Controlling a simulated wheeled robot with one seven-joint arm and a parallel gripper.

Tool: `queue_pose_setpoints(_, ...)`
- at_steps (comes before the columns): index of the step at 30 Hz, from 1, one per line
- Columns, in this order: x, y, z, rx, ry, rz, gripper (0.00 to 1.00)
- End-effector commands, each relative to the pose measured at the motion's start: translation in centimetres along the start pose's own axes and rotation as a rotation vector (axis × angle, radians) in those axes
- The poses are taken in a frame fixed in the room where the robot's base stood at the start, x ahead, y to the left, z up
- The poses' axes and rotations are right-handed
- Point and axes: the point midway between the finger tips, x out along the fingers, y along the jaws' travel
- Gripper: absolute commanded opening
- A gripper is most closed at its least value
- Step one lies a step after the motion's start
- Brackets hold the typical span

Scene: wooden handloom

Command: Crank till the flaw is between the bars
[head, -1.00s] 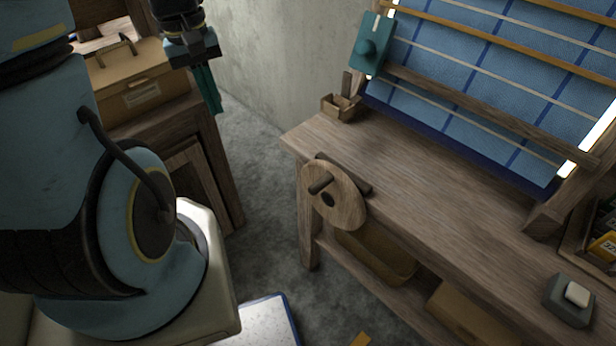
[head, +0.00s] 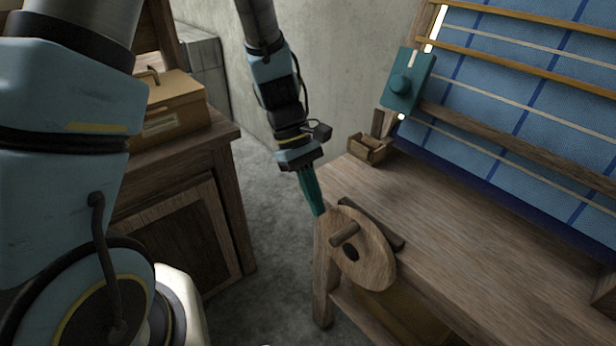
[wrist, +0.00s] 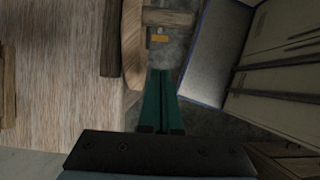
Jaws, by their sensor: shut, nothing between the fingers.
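The crank is a wooden disc (head: 378,262) with a peg handle (head: 344,234) at the left front corner of the loom bench. In the wrist view the disc edge (wrist: 133,45) and the peg (wrist: 168,17) show ahead of my fingers. My gripper (head: 318,212) has teal fingers, shut and empty, pointing down just left of the disc; in the wrist view its tips (wrist: 160,73) are apart from the peg. The blue cloth (head: 480,85) with dark blue and pale lines hangs on the loom. Two ochre bars, an upper (head: 520,25) and a lower (head: 500,61), cross it. I cannot make out a flaw.
A small wooden box (head: 369,149) sits on the bench (head: 450,220). A cabinet (head: 180,235) with a tan box (head: 175,105) stands left. A blue-edged white panel (wrist: 216,55) lies below.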

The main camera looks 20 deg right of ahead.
Motion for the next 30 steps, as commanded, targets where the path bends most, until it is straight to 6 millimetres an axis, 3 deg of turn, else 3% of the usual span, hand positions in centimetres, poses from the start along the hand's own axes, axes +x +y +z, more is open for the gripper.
queue_pose_setpoints(2, 1.6, -0.1, 0.1, -0.001, -0.003, -0.005, 0.00)
queue_pose_setpoints(6, 2.0, -0.1, 2.2, 0.003, 0.000, -0.002, 0.00)
queue_pose_setpoints(12, 2.5, -0.1, 3.7, 0.002, 0.001, -0.001, 0.00)
queue_pose_setpoints(30, 2.0, 0.3, 3.3, 0.003, 0.029, 0.001, 0.00)
